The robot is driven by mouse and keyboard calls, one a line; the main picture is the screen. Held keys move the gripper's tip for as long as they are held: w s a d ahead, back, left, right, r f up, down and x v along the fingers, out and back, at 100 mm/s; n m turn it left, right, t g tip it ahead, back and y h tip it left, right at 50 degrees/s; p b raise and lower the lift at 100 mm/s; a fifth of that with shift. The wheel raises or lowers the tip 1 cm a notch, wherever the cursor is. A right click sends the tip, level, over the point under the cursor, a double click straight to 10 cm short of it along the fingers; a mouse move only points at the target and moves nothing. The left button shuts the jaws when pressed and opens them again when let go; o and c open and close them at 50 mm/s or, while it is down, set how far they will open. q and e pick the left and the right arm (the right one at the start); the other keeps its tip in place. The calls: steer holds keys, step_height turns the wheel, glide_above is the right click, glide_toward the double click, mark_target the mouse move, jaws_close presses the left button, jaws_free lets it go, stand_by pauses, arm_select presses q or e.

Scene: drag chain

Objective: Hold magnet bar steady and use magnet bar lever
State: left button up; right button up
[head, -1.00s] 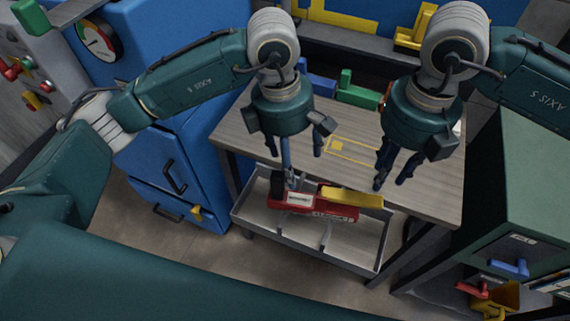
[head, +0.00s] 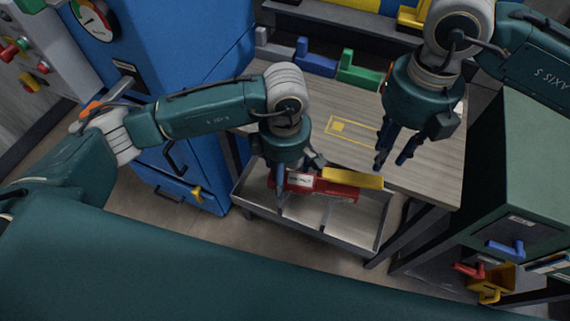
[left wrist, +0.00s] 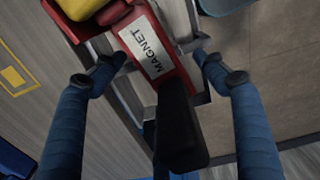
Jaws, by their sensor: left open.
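The magnet bar (head: 325,189) is a red block with a white label and a yellow lever (head: 352,178) along its right part. It lies across the grey tray below the table's front edge. In the left wrist view its label (left wrist: 147,48) reads "MAGNET", and a black handle (left wrist: 178,125) extends from its end. My left gripper (head: 298,185) is open at the bar's left end. In the left wrist view its fingers (left wrist: 162,62) stand apart on either side of the red end; contact is not clear. My right gripper (head: 393,161) hangs open and empty above the table, right of the lever.
The grey tray (head: 365,243) is otherwise mostly bare. The wooden table (head: 435,178) has a yellow marked rectangle (head: 352,128) and is largely clear. Blue and green blocks (head: 357,72) stand at its back. A blue cabinet (head: 185,60) is left; a green cabinet (head: 535,150) is right.

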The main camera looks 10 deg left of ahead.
arm_select(q)
steer(key=c, duration=1.3)
steer(key=shift+c, duration=0.8)
arm_select(e)
steer(key=shift+c, duration=1.1)
jaws_close()
steer(key=d+r+m+y, duration=0.3)
steer(key=d+m+y, duration=0.5)
steer(key=m, duration=0.9)
steer(key=shift+d+r+y, duration=0.25)
steer(key=shift+d+y, duration=0.05)
steer(key=shift+y, duration=0.2)
